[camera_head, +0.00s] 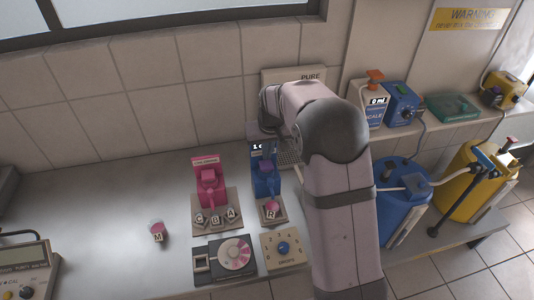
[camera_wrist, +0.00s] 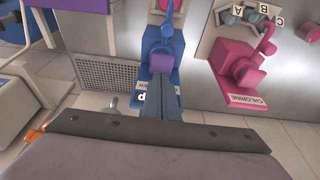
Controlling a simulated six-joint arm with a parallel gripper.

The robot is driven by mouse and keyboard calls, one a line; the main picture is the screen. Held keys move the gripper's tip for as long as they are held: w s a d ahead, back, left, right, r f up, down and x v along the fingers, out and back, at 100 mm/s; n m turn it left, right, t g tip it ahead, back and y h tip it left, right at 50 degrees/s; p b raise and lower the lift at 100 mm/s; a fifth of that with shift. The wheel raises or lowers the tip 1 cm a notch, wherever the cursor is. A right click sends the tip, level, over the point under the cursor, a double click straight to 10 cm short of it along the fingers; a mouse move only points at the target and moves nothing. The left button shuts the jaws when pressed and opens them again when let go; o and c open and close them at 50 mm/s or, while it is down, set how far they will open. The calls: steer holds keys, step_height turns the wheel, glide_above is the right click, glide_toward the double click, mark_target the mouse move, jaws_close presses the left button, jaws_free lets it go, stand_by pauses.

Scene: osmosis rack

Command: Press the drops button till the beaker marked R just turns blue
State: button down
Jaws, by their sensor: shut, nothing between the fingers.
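The beaker marked R (camera_head: 271,209) holds pink liquid and stands at the foot of the blue dispenser (camera_head: 265,180). The blue dispenser has a purple cap on top and a small dark display. It also shows in the wrist view (camera_wrist: 158,38), with the purple cap (camera_wrist: 162,63) in the middle. A plate marked DROPS (camera_head: 283,248) has a blue knob and numbers around it. My gripper (camera_wrist: 168,84) is shut and empty, its fingertips close to the purple cap; I cannot tell if they touch. In the head view my arm hides the fingers.
A pink dispenser (camera_head: 210,185), labelled CHLORINE in the wrist view, stands left with beakers marked C, B and A. A beaker marked M (camera_head: 157,231) stands alone on the bench. A round colour dial (camera_head: 236,254) lies in front. Blue (camera_head: 402,200) and yellow (camera_head: 470,182) tanks stand right.

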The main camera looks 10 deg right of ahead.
steer(key=b+v, duration=0.3)
steer(key=v, duration=0.6)
steer(key=shift+r, duration=0.35)
steer(key=s+f+g, duration=0.2)
steer(key=s+f, duration=0.7)
steer(key=f, duration=0.3)
steer(key=s+f+g, duration=0.1)
steer(key=s+f, duration=0.2)
steer(key=s, duration=1.6)
steer(key=shift+s, duration=0.25)
